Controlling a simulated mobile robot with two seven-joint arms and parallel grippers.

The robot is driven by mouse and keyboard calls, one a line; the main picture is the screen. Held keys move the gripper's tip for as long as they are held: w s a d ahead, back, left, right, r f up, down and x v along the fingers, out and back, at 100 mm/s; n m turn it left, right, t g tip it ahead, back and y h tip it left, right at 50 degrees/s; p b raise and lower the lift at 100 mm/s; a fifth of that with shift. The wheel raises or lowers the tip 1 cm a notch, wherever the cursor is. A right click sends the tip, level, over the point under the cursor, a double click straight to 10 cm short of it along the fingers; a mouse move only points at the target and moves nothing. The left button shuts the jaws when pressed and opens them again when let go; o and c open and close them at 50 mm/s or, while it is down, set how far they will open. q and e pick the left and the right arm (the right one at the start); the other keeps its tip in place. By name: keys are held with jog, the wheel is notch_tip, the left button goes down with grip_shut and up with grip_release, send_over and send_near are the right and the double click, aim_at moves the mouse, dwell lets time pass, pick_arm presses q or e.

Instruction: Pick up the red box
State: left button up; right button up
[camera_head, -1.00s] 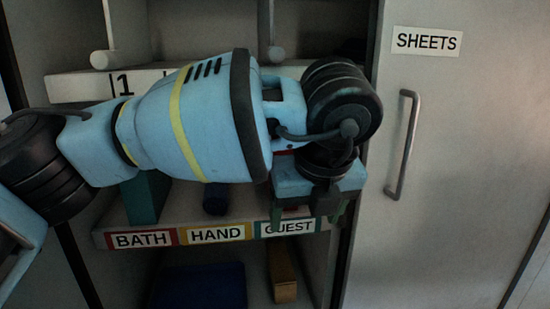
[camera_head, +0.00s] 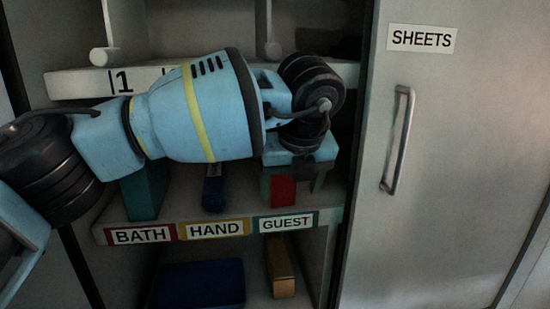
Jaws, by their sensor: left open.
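The red box (camera_head: 283,191) stands on the middle shelf above the GUEST label, in the head view. Its upper part is hidden behind my left gripper. My left gripper (camera_head: 291,188) is open, with its fingers pointing down. One finger shows at the left of the red box and one at its right, with a gap on the right side. I cannot tell from this view whether the fingers are level in depth with the box or touch it. My right gripper is not in view.
The shelf edge (camera_head: 240,241) carries BATH, HAND and GUEST labels. A teal box (camera_head: 144,193) and a dark blue item (camera_head: 214,190) share the shelf. Below are a blue item (camera_head: 203,284) and a brown box (camera_head: 281,265). A SHEETS door (camera_head: 455,150) stands at the right.

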aim_at(284, 182)
pick_arm(q)
jog(key=w, duration=0.2)
jog(key=w+a, duration=0.1)
jog(key=w, duration=0.1)
jog(key=shift+w, duration=0.1)
jog(key=shift+w+f, duration=0.1)
jog(key=shift+f, duration=0.5)
jog(key=c, duration=1.3)
